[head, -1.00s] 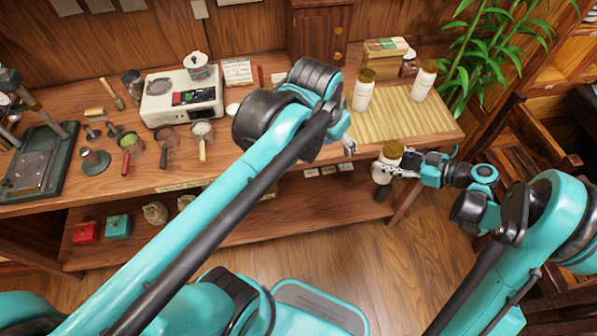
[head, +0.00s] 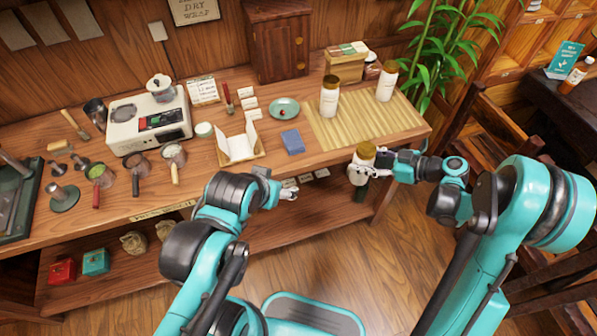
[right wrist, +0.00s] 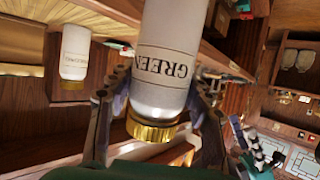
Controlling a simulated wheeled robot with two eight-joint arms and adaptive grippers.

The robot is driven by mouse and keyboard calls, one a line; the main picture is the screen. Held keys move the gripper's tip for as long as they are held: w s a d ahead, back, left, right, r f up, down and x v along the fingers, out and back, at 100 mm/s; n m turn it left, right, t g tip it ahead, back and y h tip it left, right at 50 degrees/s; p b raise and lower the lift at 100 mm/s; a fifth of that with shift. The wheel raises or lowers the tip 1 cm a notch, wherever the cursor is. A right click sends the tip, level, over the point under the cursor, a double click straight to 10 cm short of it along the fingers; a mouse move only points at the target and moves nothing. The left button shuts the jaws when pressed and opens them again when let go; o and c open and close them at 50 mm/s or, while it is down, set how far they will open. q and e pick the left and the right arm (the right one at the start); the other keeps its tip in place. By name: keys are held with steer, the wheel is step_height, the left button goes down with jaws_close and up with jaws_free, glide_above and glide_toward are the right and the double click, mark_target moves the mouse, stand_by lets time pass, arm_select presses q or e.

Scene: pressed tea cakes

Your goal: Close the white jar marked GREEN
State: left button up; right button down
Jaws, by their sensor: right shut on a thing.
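The white jar marked GREEN (right wrist: 165,60) is in my right gripper (right wrist: 155,125), which is shut around it. In the right wrist view its label reads upside down and a gold band, its lid or rim (right wrist: 152,130), shows at the lower end. In the head view the jar has a gold-brown top (head: 366,151) and is held upright, just off the table's front right edge. Whether the lid is fully seated I cannot tell. My left gripper (head: 290,192) is at the table's front edge, apart from the jar; its fingers are too small to judge.
Two other white jars with gold-brown tops (head: 329,98) (head: 387,82) stand on the bamboo mat (head: 350,125). A blue block or cloth (head: 292,142), a wooden tray with paper (head: 238,150) and a teal plate (head: 284,108) lie left of the mat. A scale (head: 150,122) stands farther left.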

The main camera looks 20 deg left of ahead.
steer(key=s+d+r+m+t+h, duration=0.1)
steer(key=d+r+m+t+h, duration=0.3)
steer(key=d, duration=0.4)
steer(key=s+d+r+m+t+h, duration=0.1)
steer(key=d+r+m+t+h, duration=0.4)
steer(key=d+m, duration=0.3)
steer(key=shift+s+t, duration=0.3)
steer(key=shift+t, duration=0.2)
